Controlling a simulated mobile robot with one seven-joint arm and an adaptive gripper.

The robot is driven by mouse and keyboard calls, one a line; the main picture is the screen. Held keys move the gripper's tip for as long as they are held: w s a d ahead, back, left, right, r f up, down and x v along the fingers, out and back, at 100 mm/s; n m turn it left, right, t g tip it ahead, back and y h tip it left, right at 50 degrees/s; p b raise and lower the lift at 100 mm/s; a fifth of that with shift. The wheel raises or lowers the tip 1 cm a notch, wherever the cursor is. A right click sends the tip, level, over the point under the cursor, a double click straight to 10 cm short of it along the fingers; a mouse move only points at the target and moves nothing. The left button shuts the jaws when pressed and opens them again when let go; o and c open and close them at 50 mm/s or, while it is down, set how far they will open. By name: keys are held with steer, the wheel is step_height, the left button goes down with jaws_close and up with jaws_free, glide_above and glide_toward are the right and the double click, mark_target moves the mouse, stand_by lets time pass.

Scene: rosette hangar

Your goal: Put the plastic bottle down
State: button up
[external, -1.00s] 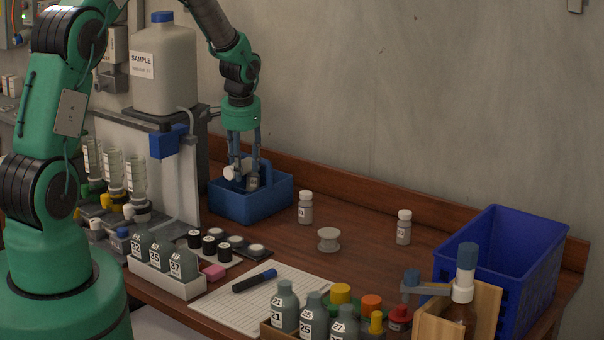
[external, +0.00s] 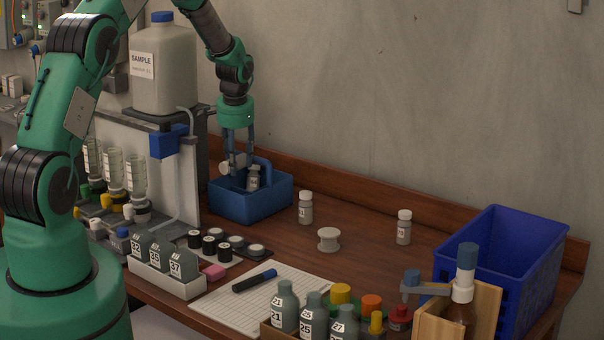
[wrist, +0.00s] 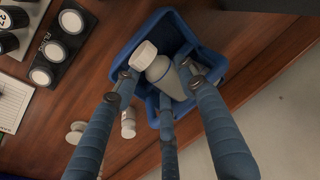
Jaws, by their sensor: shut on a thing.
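My gripper (external: 238,160) has long blue fingers and hangs over the small blue open bin (external: 250,208) at the back of the bench. It is shut on the plastic bottle (wrist: 162,72), which has a white cap and a pale grey body. The held bottle also shows in the external view (external: 227,168), tilted, at the bin's left side, partly hidden by the fingers. In the wrist view the bin (wrist: 125,57) lies beneath the fingers and the bottle. Whether the held bottle touches the bin cannot be told.
Two white-capped bottles (external: 305,208) (external: 403,228) and a grey spool (external: 328,239) stand right of the bin. A large blue crate (external: 530,225) is at the far right. A rack with a sample tank (external: 163,80) stands close left.

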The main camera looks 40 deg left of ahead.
mark_target(237, 162)
steer(key=shift+s+d+x, duration=0.1)
steer(key=shift+s+x, duration=0.05)
steer(key=shift+x, duration=0.65)
steer(key=shift+s+d+x, duration=0.1)
steer(key=shift+x, duration=0.7)
steer(key=shift+w+a+f, duration=0.15)
steer(key=shift+f, duration=0.2)
steer(key=shift+f, duration=0.4)
steer(key=shift+f+b, duration=0.3)
steer(key=shift+f, duration=0.05)
steer(key=c, duration=0.3)
steer(key=o, duration=0.9)
steer(key=shift+c, duration=0.2)
